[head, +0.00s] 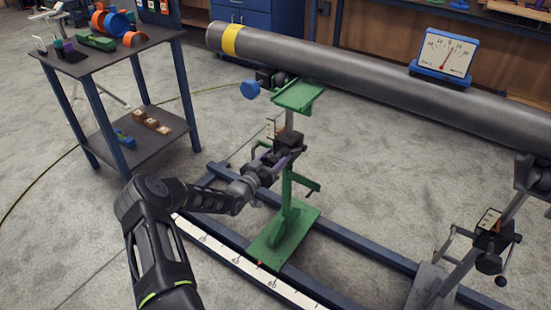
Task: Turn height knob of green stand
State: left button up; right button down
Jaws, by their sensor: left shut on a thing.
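The green stand (286,228) stands upright on blue floor rails, with its green head (298,95) beneath the large grey pipe (345,72). A black clamp block (290,141) sits partway up its post. My left gripper (277,163) reaches in from the lower left and is shut at the side of the post, just below this block. The height knob is mostly hidden by the gripper's fingers, which close on it. A blue knob (250,89) sticks out to the left near the stand's head, apart from the gripper. My right gripper is out of view.
A grey stand (492,238) with a crank is at the right under the pipe. A blue dial gauge (444,57) sits on the pipe. A dark two-shelf cart (107,62) holds parts at the left. A white scale (245,265) runs along the front rail.

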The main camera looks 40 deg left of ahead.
pick_arm(q)
jog(key=m+b, duration=0.2)
jog(key=m, duration=0.1)
jog(key=shift+f+b, duration=0.2)
jog(key=shift+b, duration=0.15)
jog(key=m+b, duration=0.6)
jog(key=b, duration=0.1)
jog(key=shift+d+f, duration=0.1)
jog(key=m+b, duration=0.5)
jog(key=b, duration=0.2)
jog(key=shift+f+m, duration=0.1)
jog(key=shift+m, duration=0.3)
jog(key=m+b, duration=0.5)
jog(key=b, duration=0.2)
jog(key=shift+r+m+b, duration=0.2)
jog(key=shift+m+b, duration=0.7)
jog(key=shift+b, duration=0.4)
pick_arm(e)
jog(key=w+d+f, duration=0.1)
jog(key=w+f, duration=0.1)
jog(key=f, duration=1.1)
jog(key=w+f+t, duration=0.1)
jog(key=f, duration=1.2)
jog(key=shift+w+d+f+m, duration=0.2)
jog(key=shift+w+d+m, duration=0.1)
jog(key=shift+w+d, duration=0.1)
pick_arm(q)
jog(key=o, duration=1.4)
jog(key=shift+c, duration=0.2)
